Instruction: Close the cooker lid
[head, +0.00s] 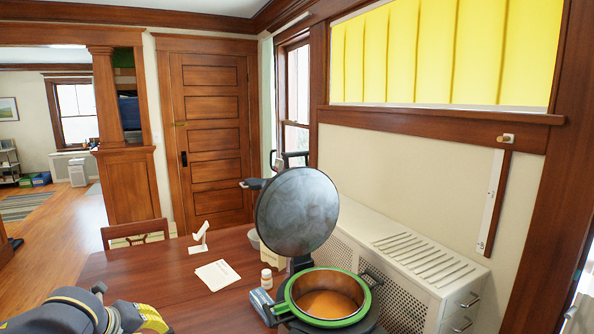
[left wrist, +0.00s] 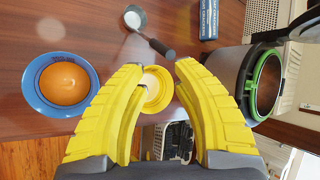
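The cooker (head: 285,310) stands on the table at the lower middle of the head view, with a green rim and an orange-brown inside showing. Its round grey lid (head: 297,210) is raised, standing steeply above and behind the pot. In the left wrist view the cooker (left wrist: 266,86) is at the right, beside my fingers and apart from them. My left gripper (left wrist: 158,68) has its yellow fingers spread, with nothing held between them. In the head view the left gripper (head: 148,318) is low, left of the cooker, partly cut off by the frame. My right gripper is not in view.
A blue plate with an orange bowl (left wrist: 64,80), a dark-handled scoop (left wrist: 150,38) and a blue box (left wrist: 222,18) are around.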

